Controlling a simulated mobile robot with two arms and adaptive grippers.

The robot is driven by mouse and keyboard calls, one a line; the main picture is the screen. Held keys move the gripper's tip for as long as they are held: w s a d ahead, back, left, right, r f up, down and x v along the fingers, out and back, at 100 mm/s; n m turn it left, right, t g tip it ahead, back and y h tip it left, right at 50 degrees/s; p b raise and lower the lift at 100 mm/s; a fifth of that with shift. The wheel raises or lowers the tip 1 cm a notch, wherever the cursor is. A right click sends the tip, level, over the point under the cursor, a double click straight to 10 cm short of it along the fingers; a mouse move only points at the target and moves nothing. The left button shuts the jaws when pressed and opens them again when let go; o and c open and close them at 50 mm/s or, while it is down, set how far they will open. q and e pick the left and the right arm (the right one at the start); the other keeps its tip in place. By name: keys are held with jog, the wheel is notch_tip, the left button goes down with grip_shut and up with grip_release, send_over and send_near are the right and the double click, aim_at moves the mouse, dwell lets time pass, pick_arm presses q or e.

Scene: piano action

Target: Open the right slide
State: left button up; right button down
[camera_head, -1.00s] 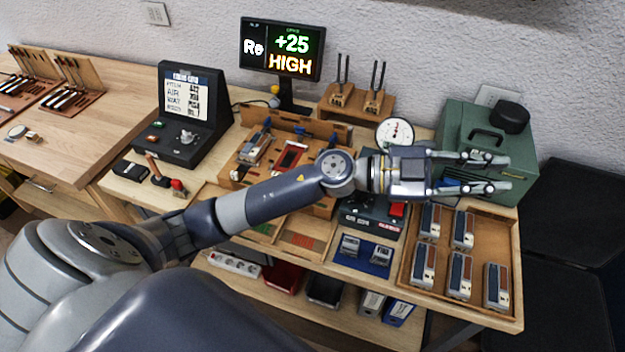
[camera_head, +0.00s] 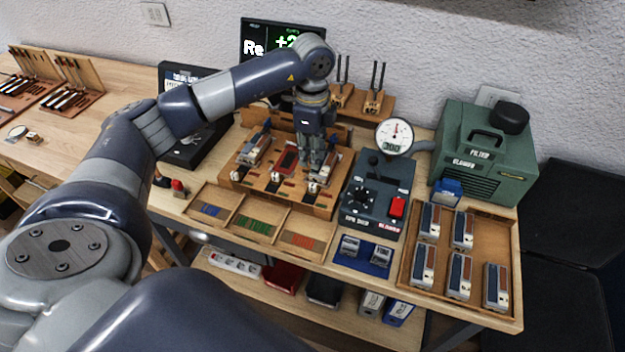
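A wooden fixture (camera_head: 292,201) stands on the bench with metal slide units on it. One slide unit (camera_head: 256,149) is at its left, a dark red block (camera_head: 287,160) is in the middle, and the right slide (camera_head: 325,171) is at its right. My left gripper (camera_head: 311,172) points down over the right part of the fixture, beside or at the right slide. Its fingers partly hide that slide. I cannot tell whether they touch it or how far they are apart. My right gripper is not in view.
A dark control box (camera_head: 376,213) with a red switch and a round dial gauge (camera_head: 394,136) stands right of the fixture. A tray (camera_head: 408,277) with several metal units is farther right. A divided tray (camera_head: 262,243) with coloured strips lies in front. My arm partly covers the monitor (camera_head: 256,38).

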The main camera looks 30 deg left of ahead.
aim_at(313, 184)
pick_arm(q)
notch_tip(313, 184, down, 9)
jog(key=shift+r+p, duration=0.15)
jog(key=shift+p, duration=1)
jog(key=shift+d+f, duration=0.1)
jog(key=shift+f, duration=0.5)
grip_shut()
